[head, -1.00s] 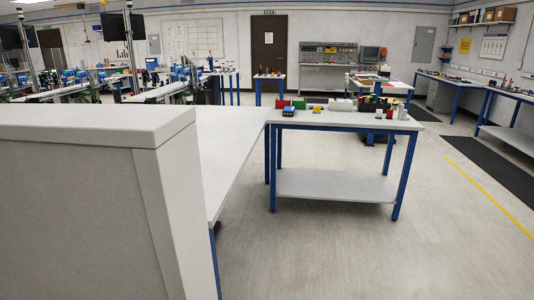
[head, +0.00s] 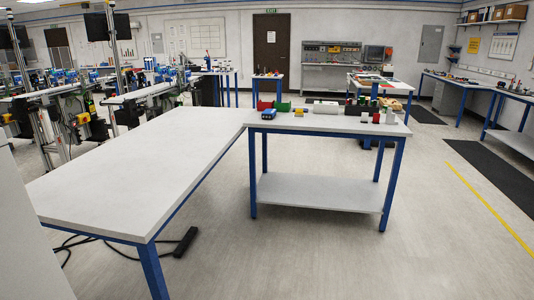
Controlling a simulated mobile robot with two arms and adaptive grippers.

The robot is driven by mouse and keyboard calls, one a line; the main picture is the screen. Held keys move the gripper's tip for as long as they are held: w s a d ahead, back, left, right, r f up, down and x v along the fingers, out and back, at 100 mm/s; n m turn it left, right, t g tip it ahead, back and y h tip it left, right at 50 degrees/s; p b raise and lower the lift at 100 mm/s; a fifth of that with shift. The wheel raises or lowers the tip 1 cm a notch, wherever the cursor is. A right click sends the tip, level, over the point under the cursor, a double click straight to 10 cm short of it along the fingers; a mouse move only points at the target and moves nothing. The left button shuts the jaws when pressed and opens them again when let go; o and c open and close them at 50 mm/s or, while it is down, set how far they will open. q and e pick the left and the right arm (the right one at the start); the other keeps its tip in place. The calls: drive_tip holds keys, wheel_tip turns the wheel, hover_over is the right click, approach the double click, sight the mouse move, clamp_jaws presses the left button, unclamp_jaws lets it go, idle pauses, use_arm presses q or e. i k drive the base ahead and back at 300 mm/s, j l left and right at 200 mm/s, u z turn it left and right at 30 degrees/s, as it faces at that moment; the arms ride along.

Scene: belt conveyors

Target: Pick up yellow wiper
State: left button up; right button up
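I cannot make out a yellow wiper for certain. A small yellow object (head: 299,112) sits on the white blue-legged table (head: 325,127) ahead, beside a small blue object (head: 268,114); it is too small to tell what it is. Another yellowish item (head: 395,102) shows near the table's far right edge, also unclear. Neither of my grippers is in view.
A long, bare white table (head: 130,180) stands at the left and meets the table ahead. A grey-white panel (head: 25,235) fills the left edge. A black power strip (head: 186,241) and cables lie on the floor. Open floor lies at the right.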

sight(299, 112)
drive_tip(key=i+l, duration=0.3)
drive_tip(key=i, duration=0.2)
drive_tip(key=i+l, duration=0.35)
drive_tip(key=i, duration=0.15)
drive_tip(key=i+l, duration=0.3)
drive_tip(key=i, duration=0.2)
drive_tip(key=i+l, duration=0.15)
drive_tip(key=i, duration=0.4)
drive_tip(key=i+l, duration=0.1)
drive_tip(key=i, duration=0.45)
drive_tip(key=i+l, duration=0.15)
drive_tip(key=i, duration=0.4)
drive_tip(key=i+l, duration=0.1)
drive_tip(key=i, duration=0.45)
drive_tip(key=u, duration=0.05)
